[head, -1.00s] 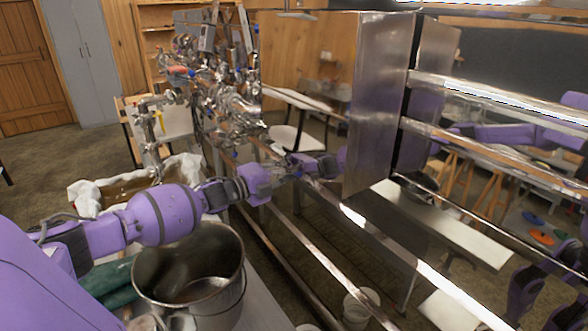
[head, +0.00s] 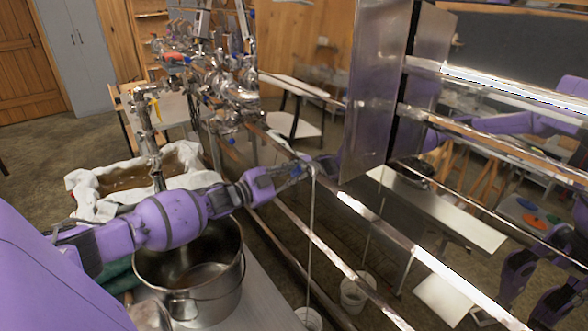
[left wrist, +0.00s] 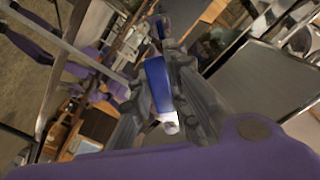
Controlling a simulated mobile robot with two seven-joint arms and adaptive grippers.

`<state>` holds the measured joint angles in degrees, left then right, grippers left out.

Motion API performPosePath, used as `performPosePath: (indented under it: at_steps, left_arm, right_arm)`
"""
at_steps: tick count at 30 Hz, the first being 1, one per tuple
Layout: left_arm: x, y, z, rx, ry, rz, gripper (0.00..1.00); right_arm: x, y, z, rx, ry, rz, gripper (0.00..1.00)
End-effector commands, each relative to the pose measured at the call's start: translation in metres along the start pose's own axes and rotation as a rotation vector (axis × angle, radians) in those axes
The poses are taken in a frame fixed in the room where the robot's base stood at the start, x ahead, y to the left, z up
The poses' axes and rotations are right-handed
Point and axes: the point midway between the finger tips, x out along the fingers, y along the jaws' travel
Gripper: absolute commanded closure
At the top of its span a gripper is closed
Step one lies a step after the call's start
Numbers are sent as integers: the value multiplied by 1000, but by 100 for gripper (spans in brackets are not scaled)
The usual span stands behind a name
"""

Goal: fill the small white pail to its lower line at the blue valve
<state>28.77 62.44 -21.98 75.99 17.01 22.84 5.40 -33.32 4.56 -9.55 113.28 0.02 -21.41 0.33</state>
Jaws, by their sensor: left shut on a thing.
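My left gripper (head: 292,174) is shut on the blue valve handle, seen between the fingers in the left wrist view (left wrist: 158,88). A thin stream (head: 311,235) falls from beside the gripper to the small white pail (head: 308,319) at the bottom of the head view. Only the pail's upper part shows; its lines and liquid level cannot be made out. A similar white pail (head: 357,292) to its right, also under a thin stream, looks like its reflection in shiny metal. My right gripper cannot be made out directly.
A large steel pot (head: 190,292) stands below my left arm. A cloth-lined pan (head: 125,182) lies behind it, with metal piping (head: 150,130) above. Polished rails and a steel panel (head: 375,90) stand to the right, with purple arm shapes that look like reflections.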

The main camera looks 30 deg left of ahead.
Motion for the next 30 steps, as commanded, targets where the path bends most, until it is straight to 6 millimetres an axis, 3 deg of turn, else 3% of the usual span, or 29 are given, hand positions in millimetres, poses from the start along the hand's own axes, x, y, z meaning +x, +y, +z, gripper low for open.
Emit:
performPosePath:
  at_steps: [21, 22, 24, 26, 30]
  left_arm:
    - [0, 5, 0, -70, -1, 1, 100]
    - [0, 5, 0, -70, -1, 1, 80]
    - [0, 5, 0, -70, -1, 1, 71]
    - [0, 5, 0, -70, -1, 1, 64]
    - [0, 5, 0, -70, 0, 1, 64]
  right_arm:
    - [-1, 0, 2, -3, -4, -1, 74]
    - [-1, 0, 2, -3, -4, -1, 74]
    - [-1, 1, 2, -4, -4, -1, 74]
    - [-1, 1, 2, -5, -4, -1, 74]
    - [-1, 1, 2, -5, -4, 0, 74]
